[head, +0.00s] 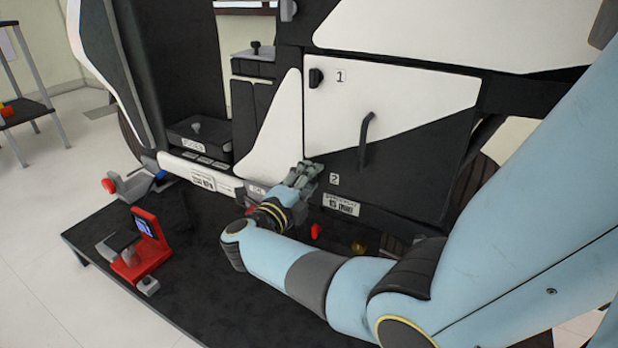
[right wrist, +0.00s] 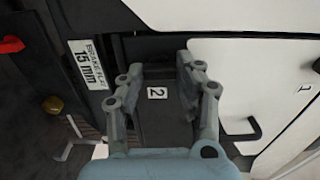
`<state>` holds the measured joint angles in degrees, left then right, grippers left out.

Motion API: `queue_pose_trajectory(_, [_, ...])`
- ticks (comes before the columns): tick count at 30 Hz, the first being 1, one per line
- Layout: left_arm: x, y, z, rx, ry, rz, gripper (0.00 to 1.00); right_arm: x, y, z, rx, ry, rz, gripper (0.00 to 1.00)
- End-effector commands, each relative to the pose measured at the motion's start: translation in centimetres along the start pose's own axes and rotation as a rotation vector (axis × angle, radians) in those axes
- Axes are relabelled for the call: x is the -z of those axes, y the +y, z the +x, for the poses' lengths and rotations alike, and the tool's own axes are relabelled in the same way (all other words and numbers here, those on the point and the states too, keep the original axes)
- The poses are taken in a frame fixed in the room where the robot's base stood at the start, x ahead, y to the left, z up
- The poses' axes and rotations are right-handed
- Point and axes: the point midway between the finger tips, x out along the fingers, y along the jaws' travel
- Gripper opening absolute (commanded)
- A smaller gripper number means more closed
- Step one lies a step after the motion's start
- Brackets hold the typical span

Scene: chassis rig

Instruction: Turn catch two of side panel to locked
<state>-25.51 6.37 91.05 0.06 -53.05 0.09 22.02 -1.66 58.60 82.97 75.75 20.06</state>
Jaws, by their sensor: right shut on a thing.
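The side panel (head: 400,95) is white above and black below, with a bar handle (head: 364,140); it also shows in the right wrist view (right wrist: 265,80). Catch one (head: 316,77) is a black knob beside the label "1". My right gripper (head: 311,169) is at the panel's lower left corner, left of the label "2" (head: 334,179). In the right wrist view my right gripper (right wrist: 160,66) has its fingers on either side of the label "2" (right wrist: 157,93). It is shut on catch two, which the fingers hide, so its angle cannot be told. My left gripper is out of view.
A black bench (head: 200,265) lies below the panel. A red piece (head: 316,231) and a brass knob (head: 359,246) are near my right forearm.

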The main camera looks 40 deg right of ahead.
Motion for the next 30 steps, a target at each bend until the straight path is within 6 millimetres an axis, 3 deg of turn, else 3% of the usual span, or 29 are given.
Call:
queue_pose_trajectory(12, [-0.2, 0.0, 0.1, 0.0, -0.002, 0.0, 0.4, -0.1, 0.0, 0.0, -0.001, -0.004, -0.007, 0.03])
queue_pose_trajectory(13, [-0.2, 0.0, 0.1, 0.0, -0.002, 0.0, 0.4, -0.1, 0.0, 0.0, -0.001, -0.004, -0.007, 0.37])
queue_pose_trajectory(18, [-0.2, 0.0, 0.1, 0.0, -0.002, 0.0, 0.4, -0.1, 0.0, 0.0, -0.001, -0.003, -0.006, 0.58])
queue_pose_trajectory(26, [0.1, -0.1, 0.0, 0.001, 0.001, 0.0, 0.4, 0.0, 0.0, -0.1, -0.001, -0.001, -0.006, 0.58])
queue_pose_trajectory(30, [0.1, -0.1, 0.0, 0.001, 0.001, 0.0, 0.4, -0.1, 0.1, -1.6, -0.005, -0.002, -0.006, 0.58])
